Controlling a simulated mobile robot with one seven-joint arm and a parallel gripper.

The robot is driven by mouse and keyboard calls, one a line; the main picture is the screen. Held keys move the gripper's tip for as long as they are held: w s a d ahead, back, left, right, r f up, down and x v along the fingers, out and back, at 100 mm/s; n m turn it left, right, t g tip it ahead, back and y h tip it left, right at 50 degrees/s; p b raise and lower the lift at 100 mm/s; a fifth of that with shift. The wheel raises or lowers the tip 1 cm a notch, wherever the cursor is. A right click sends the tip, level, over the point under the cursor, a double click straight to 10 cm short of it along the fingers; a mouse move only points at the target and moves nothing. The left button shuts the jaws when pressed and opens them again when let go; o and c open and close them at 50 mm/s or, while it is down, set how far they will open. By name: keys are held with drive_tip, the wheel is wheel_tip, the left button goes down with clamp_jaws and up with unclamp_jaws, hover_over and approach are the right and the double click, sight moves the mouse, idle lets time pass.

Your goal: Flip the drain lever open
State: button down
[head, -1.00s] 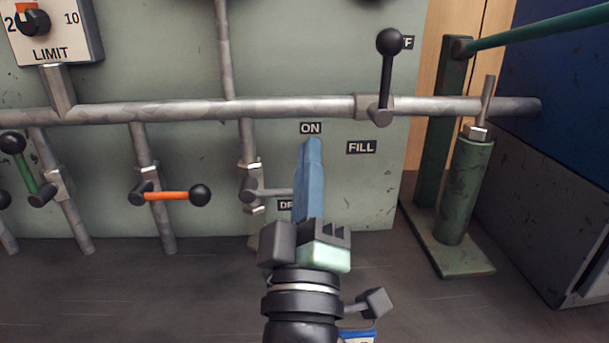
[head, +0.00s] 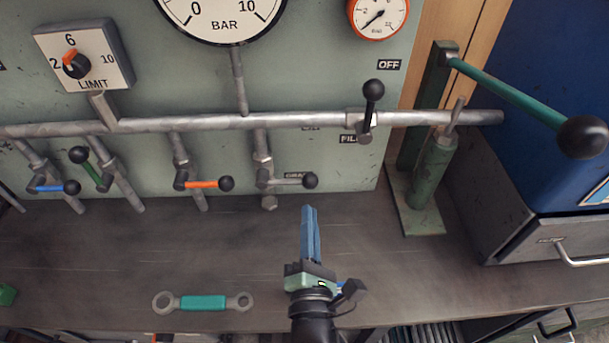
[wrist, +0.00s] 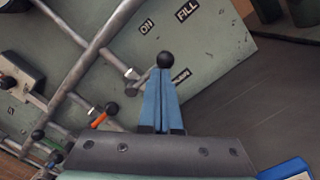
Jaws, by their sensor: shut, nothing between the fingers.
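The drain lever (head: 292,182) is a grey arm with a black ball knob (head: 311,180), on a valve of the branch pipe below the main pipe. It lies level and points right, over the partly hidden DRAIN label. In the wrist view the knob (wrist: 165,59) shows just beyond the blue fingertips; much of the lever is hidden. My gripper (head: 308,208) has its blue fingers together with nothing held. In the head view it is just below the knob; I cannot tell whether it touches. It also shows in the wrist view (wrist: 161,74).
Other levers stand left: orange (head: 205,184), green (head: 93,172) and blue (head: 53,188). The black FILL lever (head: 370,108) points up at upper right. A green hand pump (head: 436,170) stands right. A teal-handled wrench (head: 203,302) lies on the otherwise largely clear bench (head: 120,250).

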drive_tip(key=s+n+p, duration=0.1)
drive_tip(key=s+f+n+g+p, duration=0.1)
drive_tip(key=s+n+p, duration=0.1)
drive_tip(key=s+f+n+y+p, duration=0.1)
drive_tip(key=shift+s+a+n+g, duration=0.15)
drive_tip(key=shift+a+n+g, duration=0.1)
drive_tip(key=shift+n+g, duration=0.05)
drive_tip(key=w+p, duration=0.1)
drive_tip(key=w, duration=0.9)
drive_tip(key=shift+a+f, duration=0.2)
drive_tip(key=shift+f, duration=0.15)
